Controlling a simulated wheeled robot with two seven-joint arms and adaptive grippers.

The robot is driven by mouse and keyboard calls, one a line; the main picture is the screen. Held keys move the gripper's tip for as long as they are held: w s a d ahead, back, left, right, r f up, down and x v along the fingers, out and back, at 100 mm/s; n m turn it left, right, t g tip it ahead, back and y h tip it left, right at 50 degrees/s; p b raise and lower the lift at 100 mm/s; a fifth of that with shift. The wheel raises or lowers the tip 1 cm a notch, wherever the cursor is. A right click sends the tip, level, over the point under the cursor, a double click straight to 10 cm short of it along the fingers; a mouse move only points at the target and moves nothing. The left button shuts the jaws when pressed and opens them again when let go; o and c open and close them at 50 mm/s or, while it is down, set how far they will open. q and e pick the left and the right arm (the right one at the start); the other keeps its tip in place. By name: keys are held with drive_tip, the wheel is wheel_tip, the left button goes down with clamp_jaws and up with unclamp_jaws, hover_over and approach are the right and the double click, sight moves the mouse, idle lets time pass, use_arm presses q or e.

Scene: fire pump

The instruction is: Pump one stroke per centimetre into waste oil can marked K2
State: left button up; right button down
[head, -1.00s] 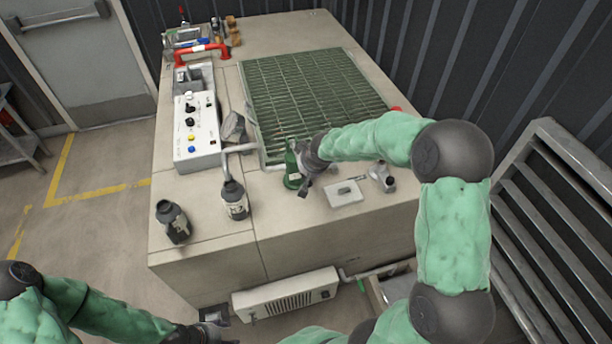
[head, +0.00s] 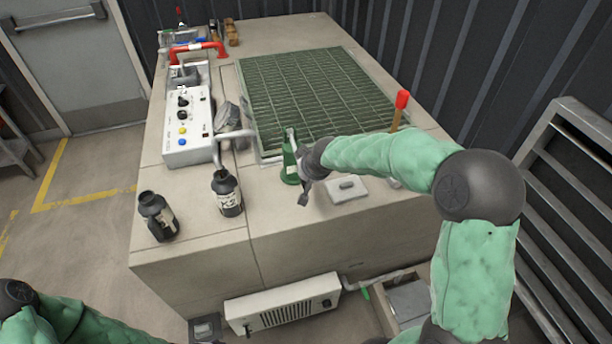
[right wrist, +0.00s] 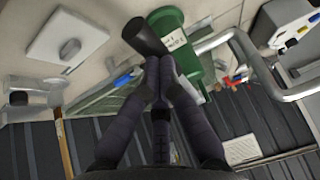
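The dark can marked K2 (head: 228,196) stands upright on the bench front, with a pale bent spout pipe (head: 236,136) close behind its open neck. A second dark can (head: 158,217) stands to its left, its label unreadable. A lever with a red grip (head: 402,99) and wooden shaft rises at the right, partly behind my right arm. My right gripper (head: 303,178) is beside a green bottle (head: 290,160). In the right wrist view, its fingertips (right wrist: 158,64) are together near the green bottle (right wrist: 180,42) and a dark cylinder (right wrist: 145,37); I see no clear grasp. My left gripper is out of view.
A white control box (head: 189,128) with knobs sits at the left. A green grating (head: 300,95) covers the middle. A louvred metal frame (head: 570,190) stands at the far right.

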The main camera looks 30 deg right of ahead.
drive_tip(key=shift+w+f+b, duration=0.15)
drive_tip(key=shift+f+b, duration=0.8)
drive_tip(key=shift+f, duration=0.05)
drive_tip(key=shift+w+f+b, duration=0.1)
drive_tip(key=shift+f+b, duration=0.85)
drive_tip(key=shift+f, duration=0.05)
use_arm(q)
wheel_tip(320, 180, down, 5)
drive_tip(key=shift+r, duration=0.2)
use_arm(e)
drive_tip(key=shift+f, duration=0.1)
